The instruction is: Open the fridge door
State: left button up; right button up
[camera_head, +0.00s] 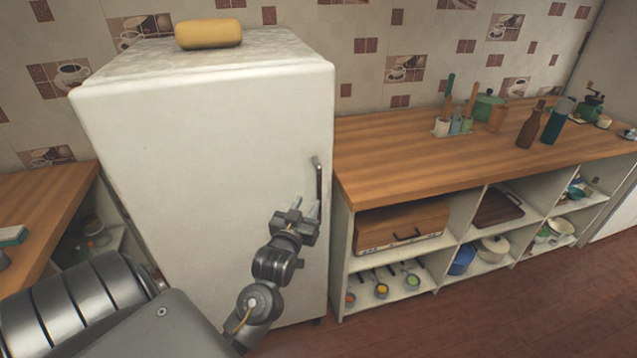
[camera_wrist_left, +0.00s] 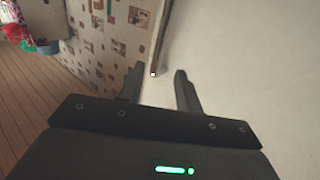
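The white fridge (camera_head: 200,150) stands against the tiled wall, and its door looks shut. Its dark upright handle (camera_head: 318,180) is at the right edge of the door. My left gripper (camera_head: 306,208) is just below and in front of the handle, with its fingers pointing up toward it. In the left wrist view the two fingers (camera_wrist_left: 159,82) are apart with nothing between them. The lower end of the handle (camera_wrist_left: 154,72) shows beyond the fingertips, near the left finger. I see no clear contact. My right gripper is not in view.
A yellow bread-like object (camera_head: 208,33) lies on top of the fridge. A wooden counter (camera_head: 420,165) with open shelves, bottles and utensils is right of the fridge. Another wooden counter (camera_head: 38,205) is on the left. The floor (camera_head: 480,310) in front of the shelves is clear.

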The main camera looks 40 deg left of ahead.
aim_at(318, 186)
pick_arm(q)
jog(key=p+x, duration=0.2)
jog(key=x, duration=0.6)
jog(key=shift+w, duration=0.4)
jog(key=shift+x, duration=0.8)
grip_shut()
